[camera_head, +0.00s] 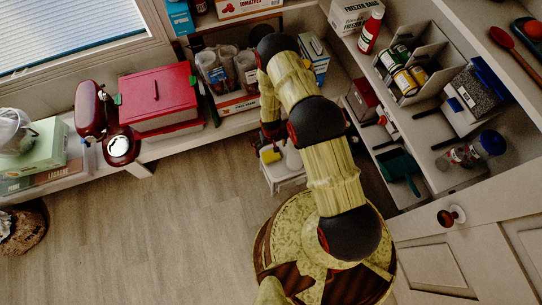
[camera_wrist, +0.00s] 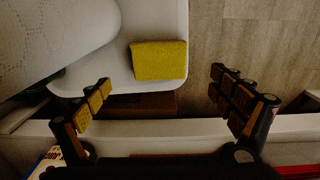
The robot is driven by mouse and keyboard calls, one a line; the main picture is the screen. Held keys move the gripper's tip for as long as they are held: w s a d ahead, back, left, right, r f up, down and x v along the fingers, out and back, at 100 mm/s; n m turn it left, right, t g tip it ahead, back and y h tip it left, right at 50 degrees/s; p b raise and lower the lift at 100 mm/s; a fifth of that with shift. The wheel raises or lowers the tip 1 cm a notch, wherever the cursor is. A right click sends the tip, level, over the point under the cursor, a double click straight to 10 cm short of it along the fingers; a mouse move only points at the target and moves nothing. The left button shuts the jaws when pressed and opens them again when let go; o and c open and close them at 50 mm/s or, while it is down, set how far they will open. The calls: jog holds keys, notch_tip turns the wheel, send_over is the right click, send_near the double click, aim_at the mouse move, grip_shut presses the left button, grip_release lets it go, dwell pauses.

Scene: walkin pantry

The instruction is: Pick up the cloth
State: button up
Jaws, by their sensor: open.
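The cloth, a small yellow rectangle (camera_wrist: 159,60), lies on a white surface (camera_wrist: 112,76) in the wrist view. In the head view the yellow cloth (camera_head: 270,156) shows on a small white stand (camera_head: 285,178). My gripper (camera_wrist: 160,84) is open and empty, its fingers spread wide to the left and right of the cloth's near edge. The gap to the cloth in height cannot be told. In the head view my gripper (camera_head: 270,136) is partly hidden by my arm, close to the cloth.
A white patterned roll-like object (camera_wrist: 55,35) stands beside the cloth on its left. A pale shelf edge (camera_wrist: 200,130) crosses beneath the fingers. Open wooden floor (camera_head: 180,225) lies left.

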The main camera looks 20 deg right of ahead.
aim_at(271, 155)
jog(key=f+b, duration=0.1)
jog(key=f, duration=0.2)
jog(key=f+b, duration=0.2)
jog(key=f, duration=0.2)
jog(key=shift+s, duration=0.2)
jog(key=shift+r, duration=0.1)
jog(key=shift+c, duration=0.7)
jog(key=c, duration=1)
